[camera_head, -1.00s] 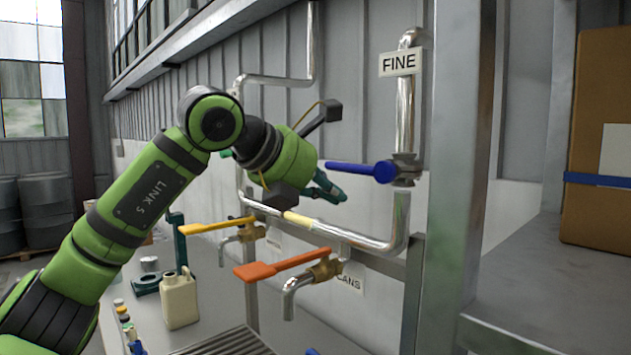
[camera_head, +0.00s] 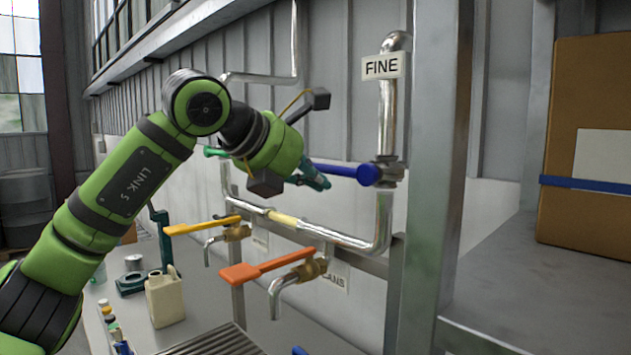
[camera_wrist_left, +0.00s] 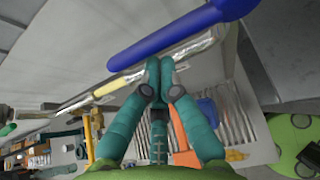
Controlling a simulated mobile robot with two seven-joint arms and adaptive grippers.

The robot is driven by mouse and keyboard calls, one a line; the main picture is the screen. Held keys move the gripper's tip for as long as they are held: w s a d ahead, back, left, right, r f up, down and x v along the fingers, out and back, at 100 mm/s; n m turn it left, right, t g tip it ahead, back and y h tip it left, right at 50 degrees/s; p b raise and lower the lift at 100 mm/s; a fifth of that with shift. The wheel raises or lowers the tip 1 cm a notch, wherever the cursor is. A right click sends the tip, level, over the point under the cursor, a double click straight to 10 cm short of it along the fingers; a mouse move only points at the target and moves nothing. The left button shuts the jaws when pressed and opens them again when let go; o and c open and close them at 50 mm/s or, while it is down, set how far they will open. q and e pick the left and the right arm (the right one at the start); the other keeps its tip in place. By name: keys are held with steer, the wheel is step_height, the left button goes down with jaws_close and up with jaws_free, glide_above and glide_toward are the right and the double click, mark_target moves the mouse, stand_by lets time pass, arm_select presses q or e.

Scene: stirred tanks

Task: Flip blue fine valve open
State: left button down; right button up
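The blue fine valve's lever (camera_head: 345,170) sticks out level to the left from its metal valve body (camera_head: 388,172), on the vertical pipe under the FINE sign (camera_head: 382,66). My left gripper (camera_head: 322,180) is just below the outer part of the lever, with its teal fingertips close to it. In the left wrist view the blue lever (camera_wrist_left: 175,38) crosses above the fingertips. The teal fingers of the left gripper (camera_wrist_left: 162,75) are together there, with nothing seen between them. Whether they touch the lever I cannot tell. My right gripper is in no view.
Below are a yellow lever (camera_head: 200,226) and an orange lever (camera_head: 265,266) on brass taps. A shiny horizontal pipe (camera_head: 345,238) runs behind them. A cream canister (camera_head: 165,298) stands on the bench. A metal post (camera_head: 440,180) and a cardboard box (camera_head: 590,140) are at the right.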

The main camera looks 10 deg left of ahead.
arm_select(q)
steer(key=shift+r+m+y, duration=0.3)
steer(key=shift+r, duration=0.1)
steer(key=shift+r+m+t+y, duration=0.6)
steer(key=shift+r+m+t, duration=0.15)
steer(key=shift+r, duration=0.2)
steer(key=s+d+r+m+t+y+b, duration=0.3)
steer(key=d+r+m+t+b, duration=0.2)
steer(key=r+m+b, duration=0.1)
steer(key=shift+s+m, duration=0.2)
steer(key=shift+m, duration=0.45)
stand_by(0.4)
step_height(320, 180, up, 10)
stand_by(0.7)
stand_by(0.5)
